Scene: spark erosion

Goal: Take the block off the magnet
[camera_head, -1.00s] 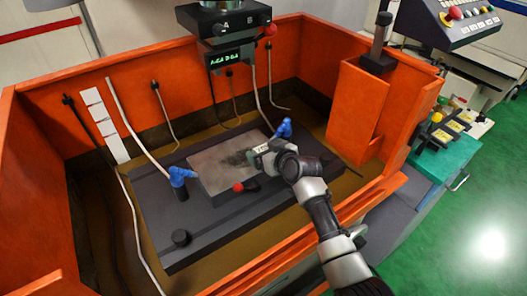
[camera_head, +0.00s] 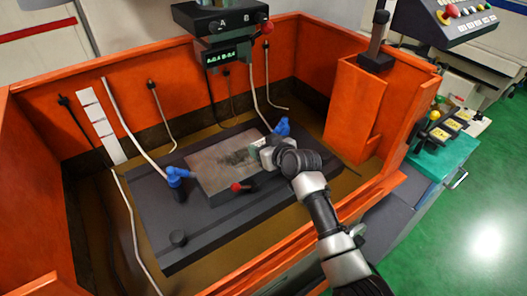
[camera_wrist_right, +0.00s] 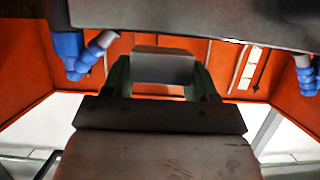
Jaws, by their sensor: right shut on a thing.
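The magnet (camera_head: 222,172) is a grey flat slab with a red knob (camera_head: 240,187) at its front, on the dark machine table. My right gripper (camera_head: 266,152) is over the magnet's right end. The right wrist view, which looks upside down, shows its two fingers (camera_wrist_right: 162,72) shut on a small grey block (camera_wrist_right: 164,66). In that view a strip of orange wall shows between the block and the dark slab edge (camera_wrist_right: 210,22), so the block looks apart from it. In the head view my gripper mostly hides the block. My left gripper is not in view.
Blue nozzles stand beside the magnet, one at left (camera_head: 176,176) and one behind (camera_head: 282,127). The machine head (camera_head: 222,52) hangs behind and above. Orange tank walls (camera_head: 40,120) surround the table, with an orange box (camera_head: 352,110) at right. The table's front left is mostly clear.

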